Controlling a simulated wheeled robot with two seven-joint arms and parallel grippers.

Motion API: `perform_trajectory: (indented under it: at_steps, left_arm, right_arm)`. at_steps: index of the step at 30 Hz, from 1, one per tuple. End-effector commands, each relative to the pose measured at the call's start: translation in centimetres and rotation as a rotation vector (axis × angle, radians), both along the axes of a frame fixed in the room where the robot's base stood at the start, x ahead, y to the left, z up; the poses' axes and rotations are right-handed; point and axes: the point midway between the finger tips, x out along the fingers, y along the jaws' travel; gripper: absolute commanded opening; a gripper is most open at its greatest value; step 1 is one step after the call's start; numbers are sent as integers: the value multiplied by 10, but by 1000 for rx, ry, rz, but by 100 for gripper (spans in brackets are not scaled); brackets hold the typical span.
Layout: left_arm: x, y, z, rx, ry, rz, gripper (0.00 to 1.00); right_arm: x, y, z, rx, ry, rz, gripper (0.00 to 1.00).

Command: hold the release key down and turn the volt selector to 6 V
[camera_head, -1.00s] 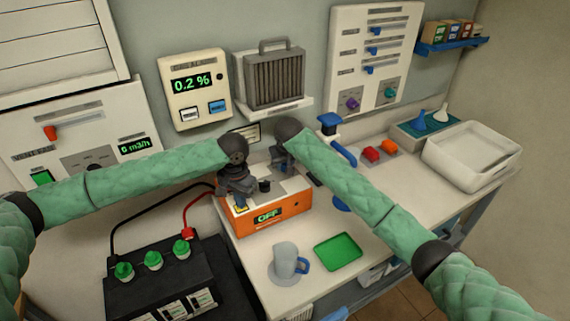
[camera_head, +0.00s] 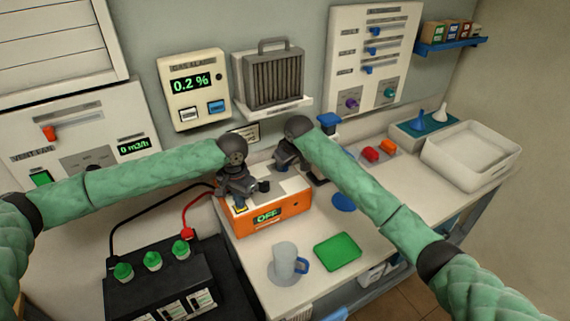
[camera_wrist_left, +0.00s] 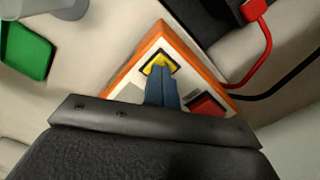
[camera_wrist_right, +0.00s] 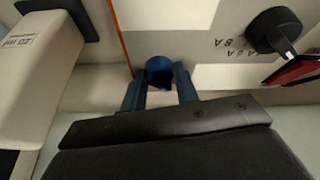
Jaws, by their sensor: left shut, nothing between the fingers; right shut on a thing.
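The orange charger box (camera_head: 270,216) stands on the bench; its display reads OFF. My left gripper (camera_wrist_left: 160,75) is shut and empty, its fingertips at the yellow key (camera_wrist_left: 158,63) on the box top, seemingly touching it; how far down the key is I cannot tell. My right gripper (camera_wrist_right: 159,88) is shut on a blue knob (camera_wrist_right: 160,68) near the box's orange edge. The knob's pointer and scale are hidden.
A red square (camera_wrist_left: 207,105) lies near the yellow key. A grey mug (camera_head: 284,262) and green tray (camera_head: 337,251) stand in front of the box. The black battery (camera_head: 150,285) with cables is at front left. A blue-topped stand (camera_head: 329,121) is behind my right arm.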

Motion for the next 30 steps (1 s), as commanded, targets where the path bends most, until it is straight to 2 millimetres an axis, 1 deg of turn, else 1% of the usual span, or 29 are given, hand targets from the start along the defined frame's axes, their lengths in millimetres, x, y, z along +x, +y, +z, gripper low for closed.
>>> perform_trajectory:
  at_steps: [2,3,5,6,14,17,20,23,30]
  left_arm:
    - [0,0,-1,0,1,0,0]
    - [0,0,-1,0,1,0,0]
    - [0,0,-1,0,1,0,0]
    - [0,0,-1,0,1,0,0]
    - [0,0,0,0,1,0,0]
    - [0,0,0,0,1,0,0]
    - [0,0,0,0,0,0,0]
    - [0,0,0,0,0,0,0]
    - [0,0,0,0,0,0,0]
  right_arm:
    - [0,-1,0,-1,0,0,7]
    - [0,-1,0,-1,-1,-1,36]
    - [0,-1,0,0,0,-1,48]
    - [0,-1,0,0,0,-1,51]
    - [0,0,0,0,0,-1,51]
    - [-1,-1,4,0,-1,-1,51]
    - [-4,-4,14,1,-2,-1,51]
    - [-8,-8,29,1,-2,0,51]
    - [-23,-19,72,0,-3,-2,51]
